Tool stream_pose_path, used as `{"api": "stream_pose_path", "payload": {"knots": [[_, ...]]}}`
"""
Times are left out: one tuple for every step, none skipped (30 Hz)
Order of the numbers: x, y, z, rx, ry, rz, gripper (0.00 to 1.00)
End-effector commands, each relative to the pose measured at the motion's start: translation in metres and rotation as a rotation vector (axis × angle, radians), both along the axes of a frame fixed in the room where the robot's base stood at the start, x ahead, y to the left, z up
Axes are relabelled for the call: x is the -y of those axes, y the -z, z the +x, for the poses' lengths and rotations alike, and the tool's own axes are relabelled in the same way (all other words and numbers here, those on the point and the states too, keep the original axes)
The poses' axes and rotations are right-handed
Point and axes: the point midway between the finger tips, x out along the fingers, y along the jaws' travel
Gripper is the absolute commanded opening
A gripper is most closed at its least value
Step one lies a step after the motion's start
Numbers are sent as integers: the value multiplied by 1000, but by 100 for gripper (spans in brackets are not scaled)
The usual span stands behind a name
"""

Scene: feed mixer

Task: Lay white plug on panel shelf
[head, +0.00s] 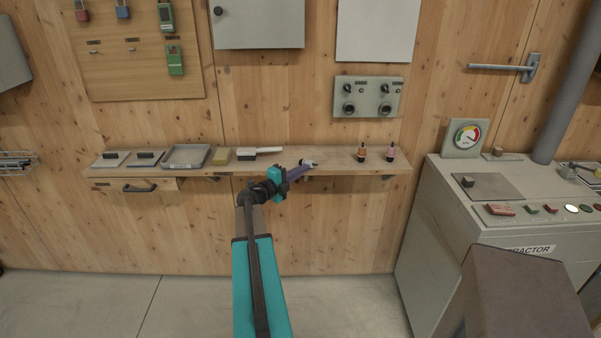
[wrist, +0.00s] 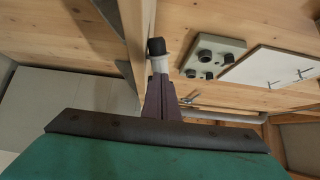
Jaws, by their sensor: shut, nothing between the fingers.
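The white plug (head: 310,162) is a small pale piece with a dark end, at the tip of my gripper in the head view. In the wrist view the plug (wrist: 160,65) shows its white body and black end just beyond the fingertips. My gripper (head: 299,168) has its purple fingers shut with nothing between them; they also show in the wrist view (wrist: 160,82). The panel shelf (head: 335,160) is a wooden board along the wall, and the plug is at its front part. I cannot tell whether the plug touches the fingertips or rests fully on the board.
A socket panel (head: 368,97) hangs above. A grey machine (head: 440,220) stands at the right.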

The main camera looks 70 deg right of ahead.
Motion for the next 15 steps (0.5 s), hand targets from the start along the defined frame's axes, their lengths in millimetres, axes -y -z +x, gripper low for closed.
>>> {"api": "stream_pose_path", "payload": {"knots": [[4, -1, 2, 0, 0, 0, 0], [5, -1, 2, 0, 0, 0, 0], [7, 0, 3, 0, 0, 0, 0], [7, 0, 3, 0, 0, 0, 0], [8, 0, 3, 0, 0, 0, 0], [9, 0, 4, 0, 0, 0, 0], [9, 0, 4, 0, 0, 0, 0], [9, 0, 4, 0, 0, 0, 0], [9, 0, 4, 0, 0, 0, 0], [9, 0, 4, 0, 0, 0, 0], [9, 0, 4, 0, 0, 0, 0], [9, 0, 4, 0, 0, 0, 0], [9, 0, 4, 0, 0, 0, 0], [9, 0, 4, 0, 0, 0, 0], [9, 0, 4, 0, 0, 0, 0]]}}
